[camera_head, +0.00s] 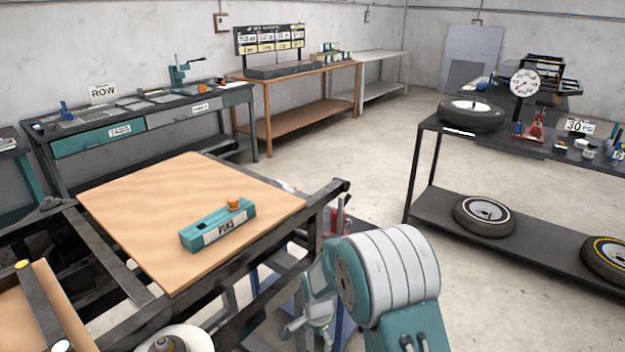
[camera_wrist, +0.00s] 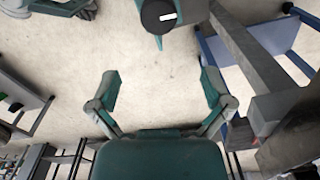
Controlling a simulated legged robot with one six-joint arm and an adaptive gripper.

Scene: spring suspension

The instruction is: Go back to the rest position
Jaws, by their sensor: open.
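My gripper (camera_wrist: 160,86) is open in the wrist view, its two teal-and-grey fingers spread wide. Only pale concrete floor shows between them; nothing is held. In the head view my gripper (camera_head: 312,325) hangs low beside my grey-and-teal arm, to the right of the wooden-topped frame. My arm is folded close to the camera and partly hides the gripper's far side.
A dark frame carries a wooden board (camera_head: 150,215) with a teal block (camera_head: 217,228) labelled PINS and an orange knob. A dark shelf table (camera_head: 425,200) with tires stands right. Benches line the back wall. Open floor (camera_head: 375,150) lies between.

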